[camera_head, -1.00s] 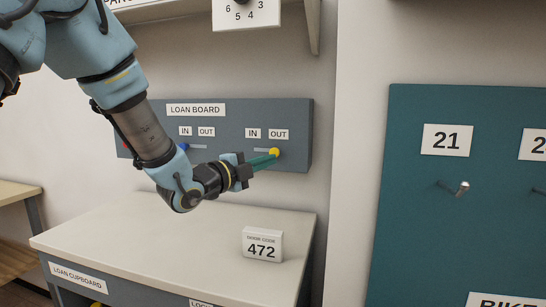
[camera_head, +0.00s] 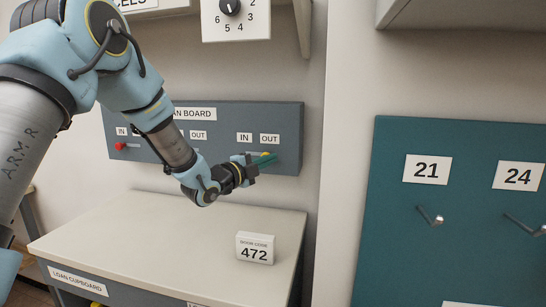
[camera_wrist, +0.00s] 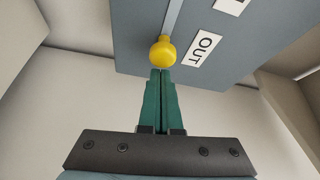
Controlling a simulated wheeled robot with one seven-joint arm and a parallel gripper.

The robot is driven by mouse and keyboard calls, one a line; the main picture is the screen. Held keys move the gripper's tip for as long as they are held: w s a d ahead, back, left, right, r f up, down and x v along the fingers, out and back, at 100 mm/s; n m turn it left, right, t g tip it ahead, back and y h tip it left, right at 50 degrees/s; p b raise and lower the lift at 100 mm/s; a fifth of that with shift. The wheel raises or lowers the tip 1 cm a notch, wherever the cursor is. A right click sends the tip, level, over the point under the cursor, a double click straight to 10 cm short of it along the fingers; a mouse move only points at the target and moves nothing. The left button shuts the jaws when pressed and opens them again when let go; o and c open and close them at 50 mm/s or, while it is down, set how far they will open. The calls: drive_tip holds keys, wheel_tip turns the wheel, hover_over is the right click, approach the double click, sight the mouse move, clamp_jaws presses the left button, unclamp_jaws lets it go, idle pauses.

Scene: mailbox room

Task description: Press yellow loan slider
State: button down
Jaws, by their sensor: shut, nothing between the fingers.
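The yellow slider knob (camera_wrist: 162,51) is on the grey loan board (camera_wrist: 225,45), at the end of its slot beside the OUT label (camera_wrist: 203,49). In the head view the yellow knob (camera_head: 266,155) sits below the OUT label, partly hidden by my fingers. My gripper (camera_head: 273,158) has green fingers held together and empty. In the wrist view my gripper (camera_wrist: 160,73) has its fingertips just short of the yellow knob or at its edge; I cannot tell whether they touch.
A red knob (camera_head: 120,146) is at the board's left end. A cabinet top (camera_head: 160,235) with a 472 door code sign (camera_head: 255,248) lies below. A teal board (camera_head: 450,220) with hooks is at right. A dial panel (camera_head: 235,20) hangs above.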

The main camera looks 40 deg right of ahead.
drive_tip(key=w+a+b, duration=0.4)
drive_tip(key=w+b, duration=0.1)
drive_tip(key=w, duration=0.1)
drive_tip(key=shift+w, duration=0.2)
drive_tip(key=shift+a, duration=0.1)
